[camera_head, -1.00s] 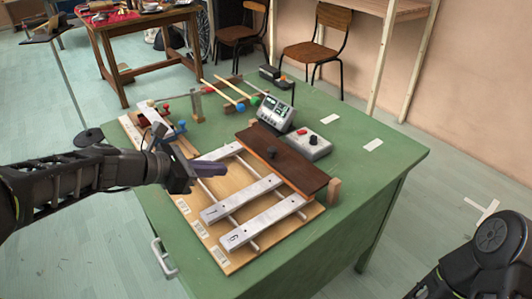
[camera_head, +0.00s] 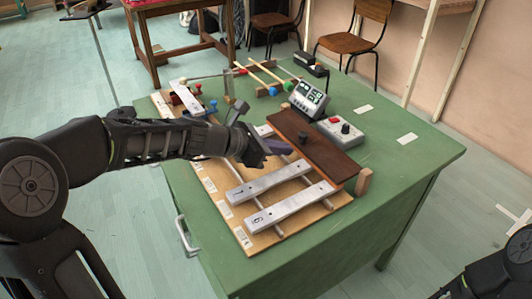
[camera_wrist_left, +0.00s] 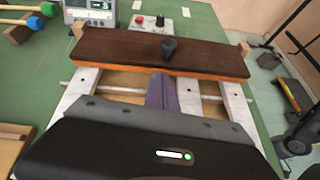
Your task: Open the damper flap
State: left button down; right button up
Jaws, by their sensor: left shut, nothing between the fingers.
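The damper flap (camera_head: 318,148) is a long dark brown board with a black knob (camera_head: 303,137), lying over the far ends of the metal bars. It also shows in the left wrist view (camera_wrist_left: 215,62), with its knob (camera_wrist_left: 169,46) upright near the middle. My left gripper (camera_head: 282,147) is shut and empty, just on the near side of the flap, above the bars. In the left wrist view its purple-grey fingers (camera_wrist_left: 162,90) point at the flap's near edge, below the knob. Whether they touch the edge I cannot tell. My right gripper is out of view.
Silver bars marked 7 (camera_head: 255,186) and 6 (camera_head: 290,208) lie on a wooden board. A grey display unit (camera_head: 309,98) and a control box (camera_head: 340,131) with a red button stand behind the flap. Mallets (camera_head: 262,75) lie farther back.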

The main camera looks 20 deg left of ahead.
pick_arm(q)
jog(key=shift+w+d+r, duration=0.25)
jog(key=shift+d+r, duration=0.05)
jog(key=shift+r, duration=0.15)
jog(key=shift+w+d+r, duration=0.2)
jog(key=shift+d+r, duration=0.1)
jog(key=shift+r, duration=0.15)
jog(key=shift+r+p, duration=0.1)
jog(key=shift+p, duration=0.2)
